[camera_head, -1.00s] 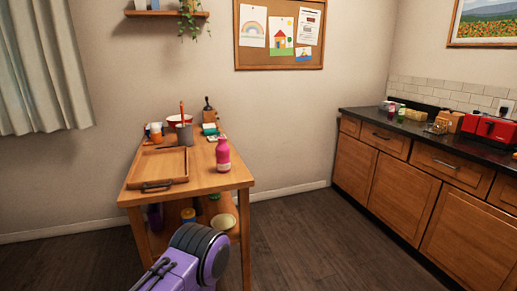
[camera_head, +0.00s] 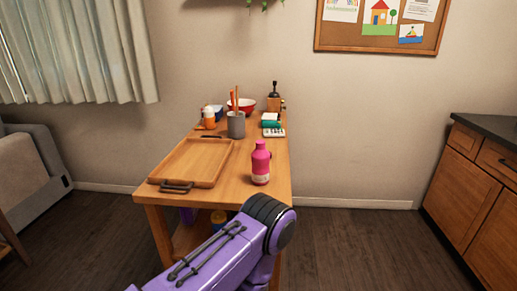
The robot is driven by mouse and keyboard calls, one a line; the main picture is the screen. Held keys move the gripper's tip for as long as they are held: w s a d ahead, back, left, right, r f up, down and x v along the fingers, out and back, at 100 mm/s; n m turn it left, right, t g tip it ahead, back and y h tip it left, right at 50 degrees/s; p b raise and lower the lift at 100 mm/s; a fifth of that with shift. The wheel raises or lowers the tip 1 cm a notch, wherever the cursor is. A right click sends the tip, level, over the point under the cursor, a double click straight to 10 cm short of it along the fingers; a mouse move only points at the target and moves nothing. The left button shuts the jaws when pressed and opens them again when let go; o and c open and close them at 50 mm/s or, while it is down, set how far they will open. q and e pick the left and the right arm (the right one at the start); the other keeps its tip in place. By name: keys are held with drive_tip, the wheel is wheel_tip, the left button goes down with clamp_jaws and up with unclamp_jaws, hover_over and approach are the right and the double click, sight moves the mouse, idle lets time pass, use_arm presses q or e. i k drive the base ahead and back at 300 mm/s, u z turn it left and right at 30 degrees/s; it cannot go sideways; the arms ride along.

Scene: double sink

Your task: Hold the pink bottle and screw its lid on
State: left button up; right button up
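The pink bottle (camera_head: 261,165) stands upright on the right front part of the wooden table (camera_head: 219,199). It has a pale label low on its side and a pink top; I cannot tell whether that top is a separate lid. No loose lid can be made out. A purple arm link of mine with a dark joint reaches in from the bottom, in front of the table. Neither gripper shows in the view, and nothing touches the bottle.
A wooden tray (camera_head: 163,182) lies left of the bottle. Floor is clear between table and cabinets (camera_head: 452,200).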

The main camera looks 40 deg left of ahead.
sight(260, 156)
drive_tip(key=u, duration=0.65)
drive_tip(key=i, duration=0.8)
drive_tip(key=u, duration=1.2)
drive_tip(key=i, duration=0.25)
drive_tip(key=u, duration=0.25)
